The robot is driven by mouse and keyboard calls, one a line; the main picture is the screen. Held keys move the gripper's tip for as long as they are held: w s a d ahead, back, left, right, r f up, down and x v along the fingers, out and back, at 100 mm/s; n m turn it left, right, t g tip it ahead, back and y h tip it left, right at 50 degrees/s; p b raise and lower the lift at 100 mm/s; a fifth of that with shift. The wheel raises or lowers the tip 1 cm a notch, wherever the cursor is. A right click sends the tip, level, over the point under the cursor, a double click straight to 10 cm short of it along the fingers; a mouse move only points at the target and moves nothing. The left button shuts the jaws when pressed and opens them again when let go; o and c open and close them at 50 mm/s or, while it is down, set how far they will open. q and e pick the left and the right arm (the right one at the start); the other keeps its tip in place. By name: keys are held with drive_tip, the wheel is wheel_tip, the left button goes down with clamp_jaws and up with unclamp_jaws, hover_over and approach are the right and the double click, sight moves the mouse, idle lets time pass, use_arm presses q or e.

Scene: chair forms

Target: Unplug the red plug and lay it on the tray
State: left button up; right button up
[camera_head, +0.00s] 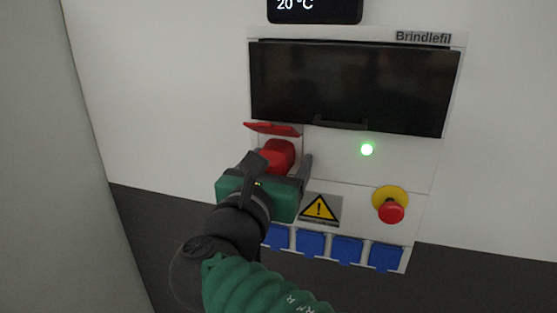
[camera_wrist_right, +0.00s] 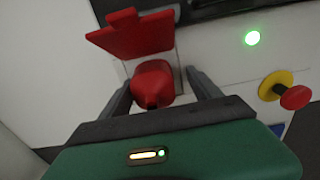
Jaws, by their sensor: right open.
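The red plug (camera_head: 279,154) sits in its socket at the left of the wall panel (camera_head: 395,170), under a raised red flap (camera_head: 272,129). My right gripper (camera_head: 285,163) is open with its fingers on either side of the plug. In the right wrist view the plug (camera_wrist_right: 153,82) lies between the two fingers (camera_wrist_right: 163,88), with a gap visible on the right side. The raised flap (camera_wrist_right: 134,34) stands above it. The tray is not in view. My left gripper is not in view.
A green light (camera_head: 367,150) glows right of the plug. A red emergency button (camera_head: 391,210) on a yellow base juts out lower right. A warning sign (camera_head: 319,208) and several blue socket covers (camera_head: 347,249) are below. A dark window (camera_head: 350,88) is above.

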drive_tip(key=shift+a, duration=0.35)
idle(0.4)
drive_tip(key=shift+w, duration=0.1)
clamp_jaws()
idle(0.4)
drive_tip(key=shift+a+f, duration=0.1)
drive_tip(key=shift+a+f, duration=0.1)
drive_tip(key=shift+f, duration=0.05)
drive_tip(key=shift+s, duration=0.45)
drive_tip(key=shift+r+b+v, duration=0.15)
drive_tip(key=shift+b+v, duration=0.05)
drive_tip(key=shift+v, duration=1.1)
drive_tip(key=shift+r+b+v, duration=0.1)
drive_tip(key=shift+b+v, duration=0.05)
drive_tip(key=shift+v, duration=1.15)
